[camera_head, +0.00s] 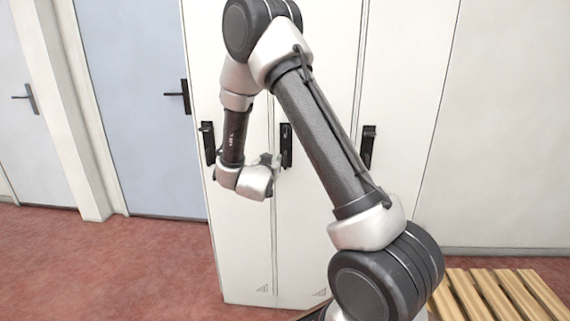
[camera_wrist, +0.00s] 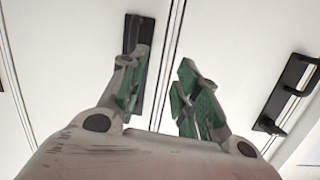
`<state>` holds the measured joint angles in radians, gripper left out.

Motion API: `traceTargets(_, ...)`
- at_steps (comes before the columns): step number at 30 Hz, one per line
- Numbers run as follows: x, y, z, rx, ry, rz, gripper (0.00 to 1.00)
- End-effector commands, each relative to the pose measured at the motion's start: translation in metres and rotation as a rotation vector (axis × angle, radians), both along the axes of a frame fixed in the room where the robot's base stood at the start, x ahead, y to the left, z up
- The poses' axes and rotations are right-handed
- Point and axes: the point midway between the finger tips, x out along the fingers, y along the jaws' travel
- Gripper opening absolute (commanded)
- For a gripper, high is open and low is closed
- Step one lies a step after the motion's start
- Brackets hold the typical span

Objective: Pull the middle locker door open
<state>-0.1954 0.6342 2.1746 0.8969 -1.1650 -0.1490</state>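The middle locker door (camera_head: 310,220) is white and looks shut, level with its neighbours. Its black upright handle (camera_head: 286,145) sits near the door's left seam. My gripper (camera_head: 274,160) is at the lower left side of this handle. In the wrist view the gripper (camera_wrist: 160,78) is open, with its green-padded fingers apart and a bare gap between them. What looks like the same handle (camera_wrist: 134,32) lies behind the left finger, which hides its lower part. I cannot tell whether the finger touches it.
The left locker handle (camera_head: 208,143) and right locker handle (camera_head: 368,143) flank it. A blue-grey door (camera_head: 135,110) stands to the left. A slatted wooden bench (camera_head: 500,295) is at lower right. The red floor (camera_head: 110,265) at left is clear.

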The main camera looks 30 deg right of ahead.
Motion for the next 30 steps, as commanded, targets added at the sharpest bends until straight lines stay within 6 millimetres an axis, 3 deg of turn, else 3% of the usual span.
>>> traceTargets(1, -0.005, -0.004, -0.014, -0.05, -0.008, -0.038, 0.32)
traceTargets(3, -0.013, -0.01, -0.022, -0.117, -0.03, -0.09, 0.32)
traceTargets(9, -0.023, -0.018, -0.03, -0.211, -0.062, -0.154, 0.32)
traceTargets(21, 0.019, -0.061, -0.03, -0.214, -0.064, -0.157, 0.32)
traceTargets(30, 0.03, -0.071, -0.03, -0.214, -0.064, -0.156, 0.32)
